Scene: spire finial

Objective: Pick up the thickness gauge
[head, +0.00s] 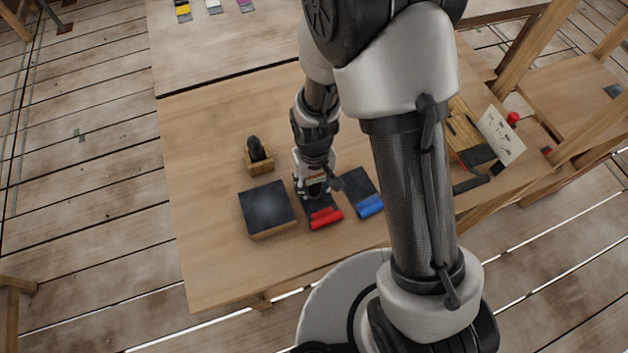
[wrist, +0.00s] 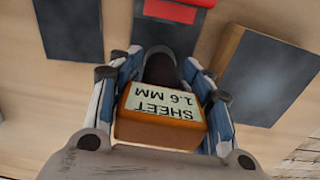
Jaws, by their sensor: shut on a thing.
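A small orange-brown block with a pale label reading "SHEET 1.6 MM" (wrist: 162,103), which I take to be the thickness gauge, sits between my fingers in the wrist view. A dark rounded part shows at its far end. My gripper (wrist: 157,68) is shut on it, with a finger along each side. In the head view my gripper (head: 312,190) points down beside the dark plate with a red end (head: 325,217). The gauge is mostly hidden there by my gripper. I cannot tell whether its underside touches anything.
A dark-topped wooden block (head: 268,208) lies left of my gripper, and a dark plate with a blue end (head: 368,205) lies right. A wooden holder with a dark knob (head: 257,157) stands behind left. A wooden rack and white card (head: 500,135) are at right. The table's left side is clear.

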